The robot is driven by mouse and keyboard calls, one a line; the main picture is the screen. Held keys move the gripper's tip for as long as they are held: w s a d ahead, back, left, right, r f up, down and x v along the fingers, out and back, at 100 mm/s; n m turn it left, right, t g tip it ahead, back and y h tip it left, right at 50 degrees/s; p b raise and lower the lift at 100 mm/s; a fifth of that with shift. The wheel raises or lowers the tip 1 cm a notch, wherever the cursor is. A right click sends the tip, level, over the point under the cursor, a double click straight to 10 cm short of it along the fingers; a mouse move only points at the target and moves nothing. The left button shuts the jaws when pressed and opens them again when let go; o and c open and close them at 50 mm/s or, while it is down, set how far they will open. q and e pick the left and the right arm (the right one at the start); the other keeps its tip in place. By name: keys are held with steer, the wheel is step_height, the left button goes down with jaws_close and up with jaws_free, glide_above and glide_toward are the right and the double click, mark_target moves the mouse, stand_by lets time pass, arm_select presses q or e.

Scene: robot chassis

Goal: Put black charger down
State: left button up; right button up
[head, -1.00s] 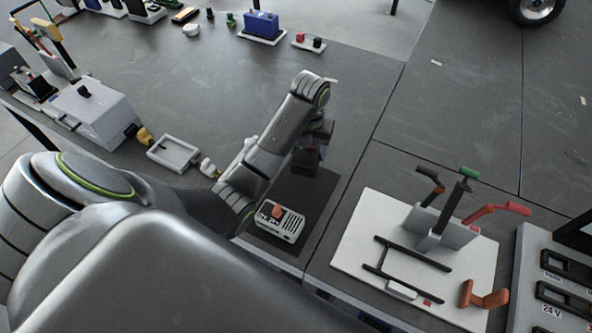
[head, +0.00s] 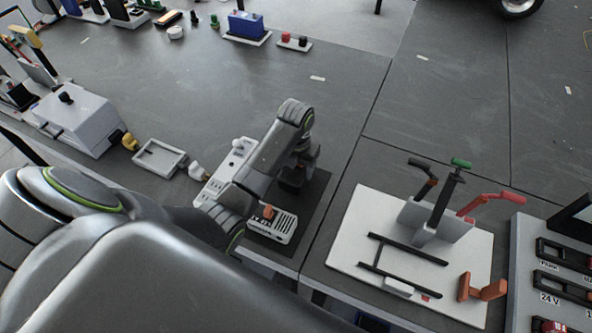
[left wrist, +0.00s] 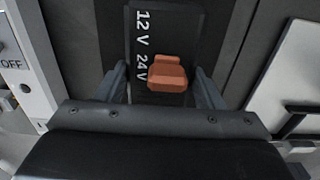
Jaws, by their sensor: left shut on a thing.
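My left gripper (head: 301,163) points down over a dark mat (head: 318,190) and is shut on the black charger (head: 291,184). In the left wrist view (left wrist: 165,88) its fingers stand either side of the charger's dark face, marked 12 V and 24 V, with an orange switch (left wrist: 167,74). In the head view the charger is low over or on the mat's far part; I cannot tell if it touches. Its far side is hidden. A white charger (head: 273,223) with an orange knob sits at the mat's near end, partly behind my arm. My right gripper is not in view.
A white switch panel (head: 238,160) lies left of the mat, partly behind my arm. A white board (head: 350,240) with upright handles stands to the right. An empty grey tray (head: 160,157) and grey box (head: 78,122) are further left. The mat's right strip is bare.

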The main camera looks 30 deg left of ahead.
arm_select(q)
steer(key=shift+w+f, duration=0.1)
steer(key=shift+f, duration=0.85)
steer(key=shift+f, duration=0.15)
steer(key=o, duration=1.3)
